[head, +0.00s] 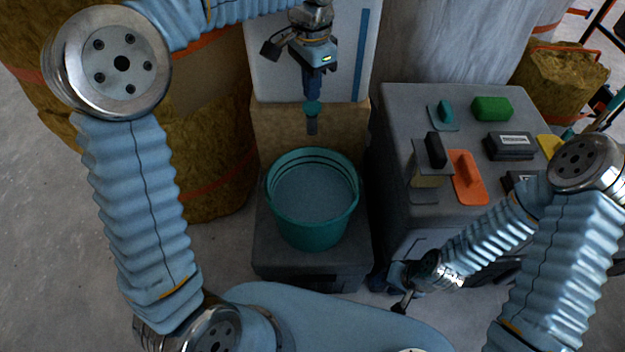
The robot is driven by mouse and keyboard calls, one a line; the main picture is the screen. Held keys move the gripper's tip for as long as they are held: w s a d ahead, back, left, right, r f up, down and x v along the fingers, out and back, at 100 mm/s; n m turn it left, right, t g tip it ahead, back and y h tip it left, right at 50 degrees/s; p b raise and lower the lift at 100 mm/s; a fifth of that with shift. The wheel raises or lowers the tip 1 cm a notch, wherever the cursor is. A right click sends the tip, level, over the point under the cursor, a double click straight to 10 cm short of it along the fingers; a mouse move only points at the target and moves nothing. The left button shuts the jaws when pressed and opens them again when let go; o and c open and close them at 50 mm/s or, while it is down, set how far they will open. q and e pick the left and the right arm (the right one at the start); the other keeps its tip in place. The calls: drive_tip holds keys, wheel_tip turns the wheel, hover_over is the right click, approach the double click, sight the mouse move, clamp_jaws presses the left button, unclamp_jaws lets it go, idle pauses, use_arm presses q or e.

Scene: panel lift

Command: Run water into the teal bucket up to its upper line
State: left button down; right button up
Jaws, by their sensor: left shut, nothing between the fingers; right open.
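The teal bucket (283,219) stands upright on a dark low block. Its inside holds a greyish surface that looks like water, with dark lines on the wall above it at the back. A tap outlet with a teal collar (312,109) points down above the bucket's back rim; I cannot make out a stream below it. My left gripper (314,88) is shut and empty, just above the collar; whether it touches the tap is unclear. My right gripper (402,304) is open and empty, low at the front right of the bucket, beside the grey cabinet.
A grey cabinet (395,105) stands right of the bucket. Its top carries an orange float (467,178), a green block (492,108), dark boxes and a teal-handled trowel (444,113). Large wrapped rolls (215,150) stand at the left. A white panel (273,75) stands behind the tap.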

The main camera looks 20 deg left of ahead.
use_arm(q)
drive_tip(key=shift+f, duration=0.2)
idle(0.3)
drive_tip(key=shift+f+b, duration=0.75)
drive_tip(key=shift+f, duration=0.4)
idle(6.3)
